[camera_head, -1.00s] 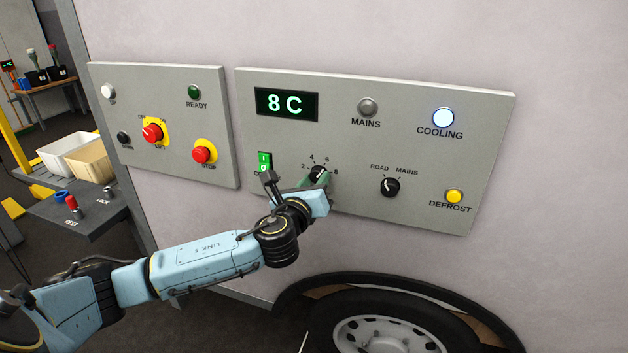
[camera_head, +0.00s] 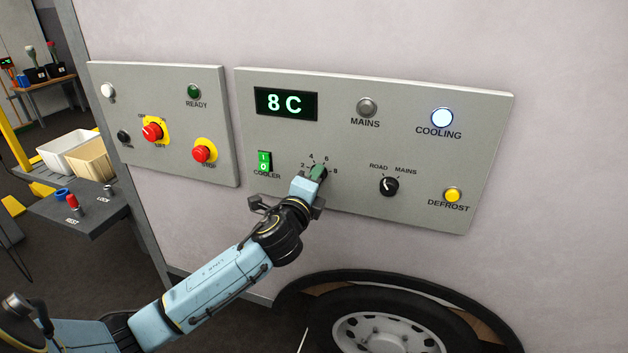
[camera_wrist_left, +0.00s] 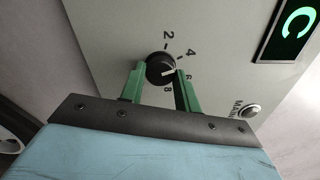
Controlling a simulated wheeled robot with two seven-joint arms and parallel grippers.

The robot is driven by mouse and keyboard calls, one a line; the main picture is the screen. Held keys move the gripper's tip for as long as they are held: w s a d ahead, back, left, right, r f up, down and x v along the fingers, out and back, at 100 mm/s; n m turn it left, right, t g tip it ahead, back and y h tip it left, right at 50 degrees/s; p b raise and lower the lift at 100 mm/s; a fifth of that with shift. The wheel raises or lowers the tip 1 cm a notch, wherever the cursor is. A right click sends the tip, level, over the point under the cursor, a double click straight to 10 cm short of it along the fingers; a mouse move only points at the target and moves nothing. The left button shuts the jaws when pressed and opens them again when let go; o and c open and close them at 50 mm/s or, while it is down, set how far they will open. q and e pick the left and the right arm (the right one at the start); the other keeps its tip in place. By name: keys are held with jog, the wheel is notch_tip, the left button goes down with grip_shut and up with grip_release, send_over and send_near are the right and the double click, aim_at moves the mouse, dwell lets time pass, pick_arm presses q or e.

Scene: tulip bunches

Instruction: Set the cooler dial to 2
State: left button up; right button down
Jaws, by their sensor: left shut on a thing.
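The cooler dial (camera_wrist_left: 160,67) is a round black knob with a white pointer mark, among the numbers 2, 4, 6 and 8. In the left wrist view the mark points to the 6-to-8 side; the exact number is hard to tell. My left gripper (camera_wrist_left: 160,76) has its two green fingers on opposite sides of the knob, shut on it. In the head view the left gripper (camera_head: 318,173) covers most of the dial, below the 4 and 6. The display (camera_head: 286,104) reads 8 C. My right gripper is not in view.
The green cooler switch (camera_head: 265,161) is left of the dial, and the black ROAD/MAINS selector (camera_head: 389,186) is to its right. The yellow DEFROST button (camera_head: 453,195) and lit COOLING lamp (camera_head: 442,118) are further right. A wheel (camera_head: 385,334) is below.

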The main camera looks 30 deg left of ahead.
pick_arm(q)
jog(key=n+p, duration=0.2)
jog(key=n, duration=0.8)
jog(key=shift+n, duration=0.7)
jog(key=o, duration=1)
jog(key=v, duration=1.3)
jog(key=shift+s, duration=0.25)
